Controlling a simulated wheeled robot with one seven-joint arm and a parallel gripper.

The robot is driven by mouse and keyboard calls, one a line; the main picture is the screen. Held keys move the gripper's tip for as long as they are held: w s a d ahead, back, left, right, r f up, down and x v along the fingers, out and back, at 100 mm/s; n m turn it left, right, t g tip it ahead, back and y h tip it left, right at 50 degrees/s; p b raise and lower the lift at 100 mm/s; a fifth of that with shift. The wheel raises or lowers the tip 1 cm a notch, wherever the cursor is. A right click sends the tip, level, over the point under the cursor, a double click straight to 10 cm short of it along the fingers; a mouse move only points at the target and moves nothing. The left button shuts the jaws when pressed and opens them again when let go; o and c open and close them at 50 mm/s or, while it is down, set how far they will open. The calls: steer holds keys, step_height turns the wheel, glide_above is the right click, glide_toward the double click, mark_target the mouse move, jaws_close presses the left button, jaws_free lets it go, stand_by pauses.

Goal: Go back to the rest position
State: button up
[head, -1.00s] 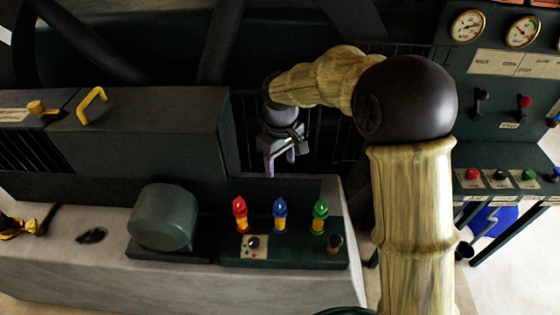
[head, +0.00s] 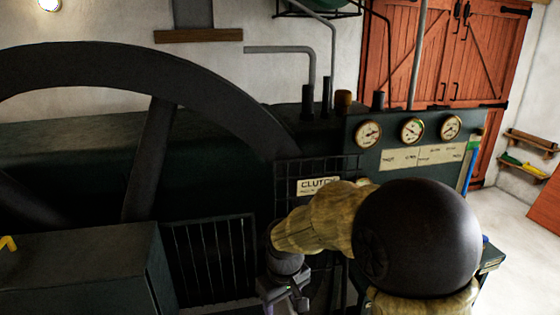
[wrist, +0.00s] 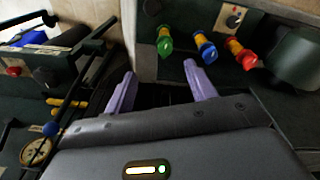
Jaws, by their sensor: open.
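My gripper (head: 284,302) hangs at the bottom edge of the head view, in front of the dark machine beside the barred grille. In the wrist view its two purple fingers (wrist: 160,78) stand apart with nothing between them. In that view the green (wrist: 164,42), blue (wrist: 205,48) and red (wrist: 240,54) knobs, each with a yellow part, lie beyond the fingers to the right. My gripper is apart from them. No mark of a rest position shows.
A large dark flywheel (head: 158,140) fills the head view's left. A gauge panel (head: 420,150) and a "CLUTCH" plate (head: 318,186) stand near my arm. Red doors (head: 460,50) are behind. In the wrist view, levers and a gauge (wrist: 38,152) lie at left. Open floor (head: 515,225) shows right.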

steer(key=s+d+f+m+t, duration=0.1)
steer(key=s+d+m, duration=0.6)
steer(key=d, duration=0.8)
steer(key=s, duration=0.3)
steer(key=shift+s+f, duration=0.3)
steer(key=shift+s, duration=0.1)
